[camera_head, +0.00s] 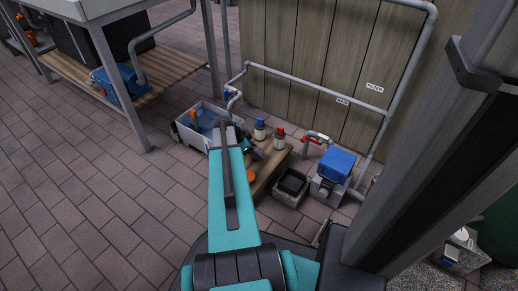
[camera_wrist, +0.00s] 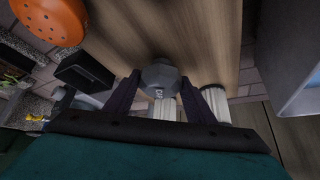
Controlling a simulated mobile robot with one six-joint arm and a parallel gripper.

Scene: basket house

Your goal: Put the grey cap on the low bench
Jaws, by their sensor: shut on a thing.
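My gripper (camera_wrist: 160,84) is shut on the grey cap (camera_wrist: 160,73), a small rounded grey piece between the two dark fingers in the wrist view. Behind the cap in that view is the plain wooden top of the low bench (camera_wrist: 205,35); I cannot tell whether the cap touches it. In the head view the low bench (camera_head: 265,172) shows as a strip of wood right of my teal arm. My gripper (camera_head: 257,150) is over or beside its far end there, largely hidden by the arm, and the cap cannot be made out.
A blue-capped bottle (camera_head: 260,128) and a red-capped bottle (camera_head: 280,138) stand near the gripper. A pale crate (camera_head: 190,133) is to the left. A grey planter (camera_head: 289,194) and a blue-topped pump (camera_head: 338,165) are to the right. An orange perforated thing (camera_wrist: 48,20) shows in the wrist view.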

